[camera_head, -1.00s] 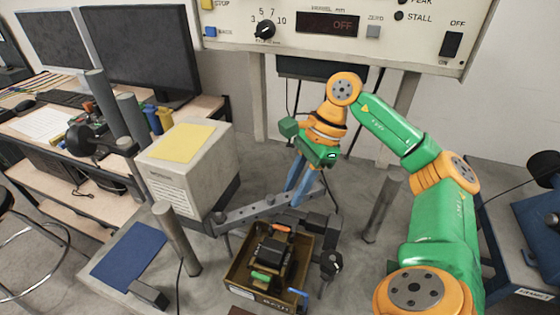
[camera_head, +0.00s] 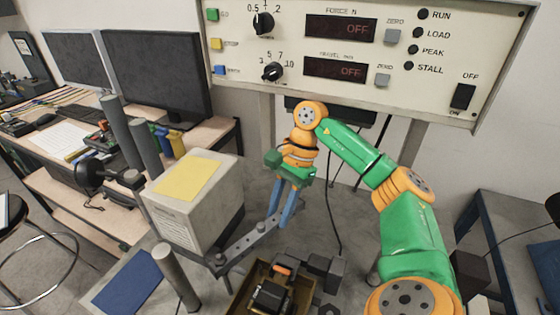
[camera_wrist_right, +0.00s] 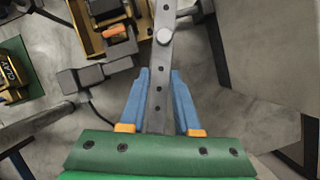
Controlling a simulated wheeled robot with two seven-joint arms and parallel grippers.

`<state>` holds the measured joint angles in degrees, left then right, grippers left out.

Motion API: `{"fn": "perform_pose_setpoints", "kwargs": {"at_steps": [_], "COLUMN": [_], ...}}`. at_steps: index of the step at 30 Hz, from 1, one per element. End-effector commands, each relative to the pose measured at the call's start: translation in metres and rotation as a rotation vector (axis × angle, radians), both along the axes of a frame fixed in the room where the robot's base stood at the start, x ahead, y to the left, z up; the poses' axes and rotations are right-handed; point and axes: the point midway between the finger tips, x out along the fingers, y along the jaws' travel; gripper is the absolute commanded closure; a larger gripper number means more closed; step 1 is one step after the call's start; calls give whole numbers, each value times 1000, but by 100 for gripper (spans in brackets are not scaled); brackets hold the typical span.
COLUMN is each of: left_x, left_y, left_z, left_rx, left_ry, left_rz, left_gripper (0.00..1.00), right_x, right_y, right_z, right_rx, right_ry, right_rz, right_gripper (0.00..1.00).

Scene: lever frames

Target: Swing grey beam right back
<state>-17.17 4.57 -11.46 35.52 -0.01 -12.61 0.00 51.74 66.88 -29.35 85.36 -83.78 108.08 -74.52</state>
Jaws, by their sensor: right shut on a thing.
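The grey beam (camera_head: 250,241) is a long flat bar with dark holes. In the head view it slants from beside the pale box up to the right. My right gripper (camera_head: 277,222) has its blue fingers shut on the beam near its far end. In the right wrist view the beam (camera_wrist_right: 159,88) runs lengthwise between the two blue fingers of the gripper (camera_wrist_right: 159,75). A round light pin head shows on the beam farther up that view. The beam's far tip is hidden by the gripper in the head view. My left gripper is not in view.
A pale box (camera_head: 190,225) with a yellow sheet stands left of the beam. A brown tray (camera_head: 243,290) with dark parts lies in front of it. A grey post (camera_head: 176,277) stands at front left. The control panel (camera_head: 340,55) hangs behind my arm.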

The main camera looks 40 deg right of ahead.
Motion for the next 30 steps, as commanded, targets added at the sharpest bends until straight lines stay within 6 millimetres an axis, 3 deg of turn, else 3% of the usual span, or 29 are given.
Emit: {"fn": "perform_pose_setpoints", "kwargs": {"at_steps": [7,8,11,22,26,30], "left_x": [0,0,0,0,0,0], "left_y": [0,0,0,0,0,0], "left_z": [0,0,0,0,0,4], "left_rx": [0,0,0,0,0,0], "left_ry": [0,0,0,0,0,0], "left_rz": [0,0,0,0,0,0], "left_gripper": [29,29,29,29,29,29], "right_x": [0,0,0,1,1,-18], "right_y": [0,0,0,0,0,15], "right_z": [-1,-1,0,6,30,63], "right_rx": [-2,-2,-1,0,1,-6], "right_ry": [0,0,0,-2,-7,-7], "right_rz": [-1,-1,-1,-1,1,1], "right_gripper": [100,64,39,39,39,39]}}
